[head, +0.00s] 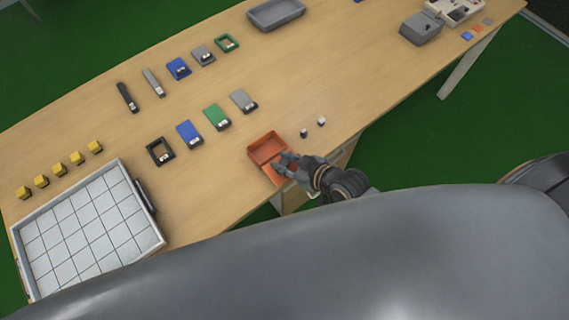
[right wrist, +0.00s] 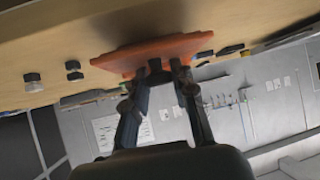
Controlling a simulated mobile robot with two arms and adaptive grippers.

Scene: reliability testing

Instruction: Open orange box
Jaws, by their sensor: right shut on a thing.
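The orange box (head: 266,146) is at the near edge of the wooden table in the head view. Its upper part shows a hollow with a raised rim. A second orange section lies on its near side, partly hidden by my right gripper (head: 284,163). My right gripper is shut on an edge of the orange box. In the right wrist view, the fingertips of the gripper (right wrist: 168,70) meet the orange box (right wrist: 150,50), seen edge-on. The exact part held is hard to make out. My left gripper is not in view.
Blue, green, grey and black items (head: 189,134) lie in rows to the left. A white gridded tray (head: 85,225) and yellow blocks (head: 60,170) are at far left. The table (head: 345,70) is clear beyond the cubes.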

